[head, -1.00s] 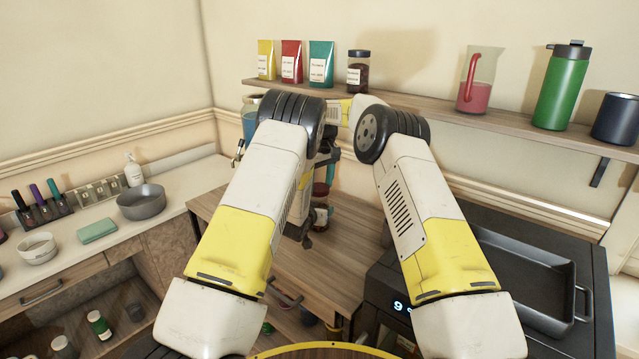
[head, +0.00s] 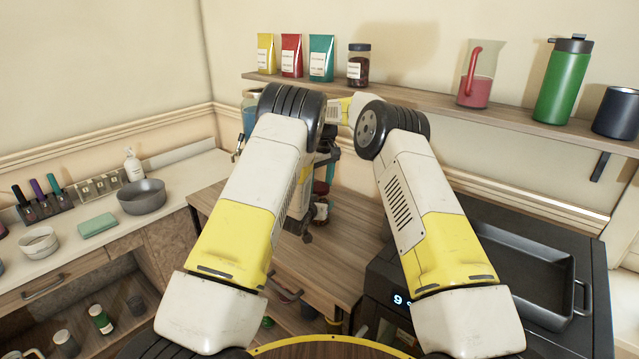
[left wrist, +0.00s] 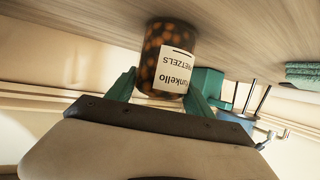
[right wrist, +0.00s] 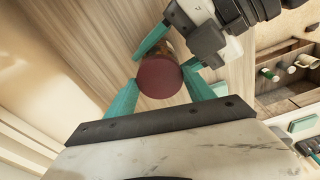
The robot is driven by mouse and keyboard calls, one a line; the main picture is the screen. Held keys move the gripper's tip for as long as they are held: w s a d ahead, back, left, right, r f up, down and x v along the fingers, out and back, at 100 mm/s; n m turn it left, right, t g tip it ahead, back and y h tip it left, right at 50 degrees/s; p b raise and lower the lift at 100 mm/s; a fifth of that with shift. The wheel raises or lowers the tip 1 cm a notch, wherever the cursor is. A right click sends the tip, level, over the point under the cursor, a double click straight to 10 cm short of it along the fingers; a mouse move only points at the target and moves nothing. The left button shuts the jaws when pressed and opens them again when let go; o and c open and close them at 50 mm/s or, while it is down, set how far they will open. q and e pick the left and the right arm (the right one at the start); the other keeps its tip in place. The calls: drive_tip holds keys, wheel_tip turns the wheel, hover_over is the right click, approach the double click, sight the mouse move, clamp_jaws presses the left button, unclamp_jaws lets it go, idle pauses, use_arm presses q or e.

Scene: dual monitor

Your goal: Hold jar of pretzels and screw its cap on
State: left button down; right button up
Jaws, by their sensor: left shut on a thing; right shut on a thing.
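The jar of pretzels (left wrist: 166,58) is a clear jar of brown pretzels with a white label, standing on the wooden table. In the left wrist view, the teal fingers of my left gripper (left wrist: 165,90) are shut on its body from both sides. The dark red cap (right wrist: 159,78) is seen from above in the right wrist view, over the jar, between the teal fingers of my right gripper (right wrist: 163,88), which are shut on it. I cannot tell how far the cap is turned. In the head view, my arms largely hide the jar (head: 321,211).
The wooden table (head: 338,252) has free room in front of the jar. A black appliance with a tray (head: 530,262) stands at right. A shelf (head: 420,106) with bags, a jar, a pitcher and a green bottle (head: 563,85) runs along the wall. A counter with a grey bowl (head: 141,197) is at left.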

drive_tip(key=shift+f, duration=0.55)
drive_tip(key=m, duration=0.6)
drive_tip(key=shift+a+h, duration=0.1)
drive_tip(key=shift+h, duration=0.3)
drive_tip(key=m, duration=0.7)
drive_tip(key=shift+m+h, duration=0.3)
drive_tip(key=shift+h, duration=0.1)
drive_tip(key=o, duration=1.3)
